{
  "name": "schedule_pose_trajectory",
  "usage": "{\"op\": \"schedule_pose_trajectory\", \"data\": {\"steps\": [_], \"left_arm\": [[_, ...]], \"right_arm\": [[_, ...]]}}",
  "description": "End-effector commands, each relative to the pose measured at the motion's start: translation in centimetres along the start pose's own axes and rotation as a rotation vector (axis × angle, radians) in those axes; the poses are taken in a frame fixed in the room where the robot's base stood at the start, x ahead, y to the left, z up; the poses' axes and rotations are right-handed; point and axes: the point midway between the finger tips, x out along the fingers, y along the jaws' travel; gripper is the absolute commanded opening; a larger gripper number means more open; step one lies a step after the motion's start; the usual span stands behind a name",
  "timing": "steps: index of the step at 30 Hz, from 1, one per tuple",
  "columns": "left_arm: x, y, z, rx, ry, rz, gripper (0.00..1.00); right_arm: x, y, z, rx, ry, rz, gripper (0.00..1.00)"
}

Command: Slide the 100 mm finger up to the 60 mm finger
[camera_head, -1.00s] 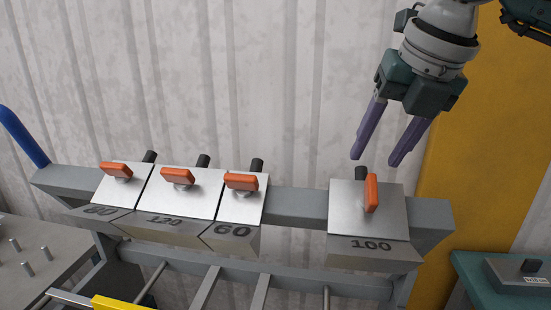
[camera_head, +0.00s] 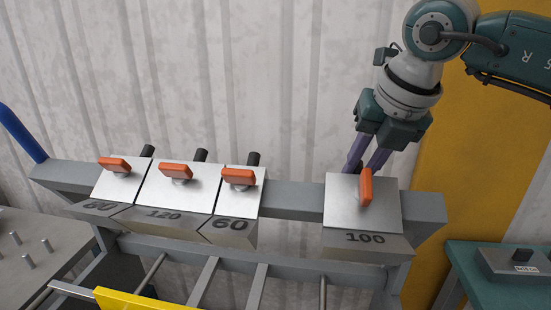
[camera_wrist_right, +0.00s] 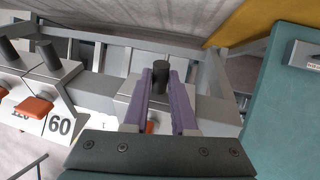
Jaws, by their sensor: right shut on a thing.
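The 100 mm finger (camera_head: 348,212), a silver block marked 100, hangs on the grey beam (camera_head: 293,198) at the right. Its orange handle (camera_head: 366,187) stands upright. The 60 mm finger (camera_head: 238,206) is to its left across a bare stretch of beam, with its orange handle (camera_head: 239,177) lying sideways. It also shows in the wrist view (camera_wrist_right: 65,100). My right gripper (camera_head: 366,166) comes from above behind the 100 mm finger and is shut on its black post (camera_wrist_right: 160,76). Its fingertips are hidden behind the plate in the head view. My left gripper is not in view.
The 120 finger (camera_head: 170,198) and the 80 finger (camera_head: 110,188) sit left of the 60 in a row, touching or nearly so. The beam between the 60 and the 100 is clear. A teal table (camera_head: 478,285) stands at the right and a blue handle (camera_head: 22,134) at the far left.

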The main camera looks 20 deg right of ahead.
Motion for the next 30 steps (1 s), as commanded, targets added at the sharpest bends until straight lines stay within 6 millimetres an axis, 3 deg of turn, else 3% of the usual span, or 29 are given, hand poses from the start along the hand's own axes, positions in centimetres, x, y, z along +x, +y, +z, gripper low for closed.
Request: {"op": "schedule_pose_trajectory", "data": {"steps": [5, 30], "left_arm": [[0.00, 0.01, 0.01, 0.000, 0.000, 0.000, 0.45], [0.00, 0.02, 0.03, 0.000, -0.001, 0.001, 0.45]], "right_arm": [[-0.02, -0.01, 0.02, 0.000, 0.000, 0.000, 0.00], [-0.06, 0.01, 0.04, 0.000, -0.001, 0.001, 0.00]]}}
